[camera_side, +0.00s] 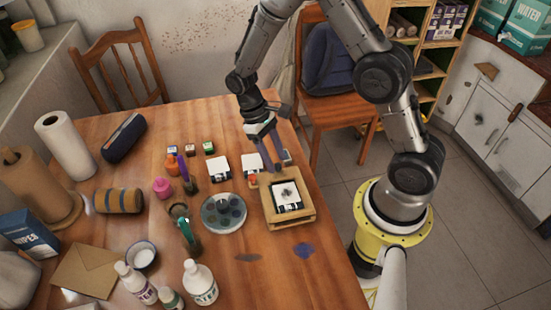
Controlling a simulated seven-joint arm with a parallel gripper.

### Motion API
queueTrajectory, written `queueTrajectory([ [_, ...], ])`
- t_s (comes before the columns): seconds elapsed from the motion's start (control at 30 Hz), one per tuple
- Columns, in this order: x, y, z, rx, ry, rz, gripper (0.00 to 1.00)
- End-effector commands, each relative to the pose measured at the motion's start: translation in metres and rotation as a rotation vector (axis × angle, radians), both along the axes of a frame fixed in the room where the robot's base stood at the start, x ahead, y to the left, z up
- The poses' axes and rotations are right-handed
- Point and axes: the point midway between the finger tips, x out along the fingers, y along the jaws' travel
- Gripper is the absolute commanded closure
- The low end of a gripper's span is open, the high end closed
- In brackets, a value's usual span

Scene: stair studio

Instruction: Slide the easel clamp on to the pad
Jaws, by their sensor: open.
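A white pad with a dark ink mark (287,193) lies in a shallow wooden tray (306,222) near the table's right edge. My gripper (272,168) points down just behind the tray, with its two fingers apart and nothing visible between them. A small white block (250,164) with a reddish item (252,180) at its front stands just left of the fingers. A similar white block with a dark front edge (219,165) stands farther left. I cannot tell which small item is the easel clamp. Part of a light item (287,155) behind the fingers is hidden.
A round paint palette (223,213) lies left of the tray. White bottles (200,283) stand at the front. The table (275,275) is clear in front of the tray, apart from paint stains.

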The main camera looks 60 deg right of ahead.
Motion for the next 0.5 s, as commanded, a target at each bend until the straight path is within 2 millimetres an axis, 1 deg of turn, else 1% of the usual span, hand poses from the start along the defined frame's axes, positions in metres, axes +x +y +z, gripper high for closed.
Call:
queueTrajectory([
  [0.13, -0.0031, -0.0001, -0.0070, 0.000, 0.000, 0.000, 0.47],
  [0.4, -0.0034, 0.0000, -0.0080, 0.000, -0.001, 0.000, 0.47],
  [0.47, -0.0034, 0.0000, -0.0079, 0.000, -0.001, 0.000, 0.56],
  [0.5, -0.0034, 0.0000, -0.0079, 0.000, -0.001, 0.000, 0.63],
])
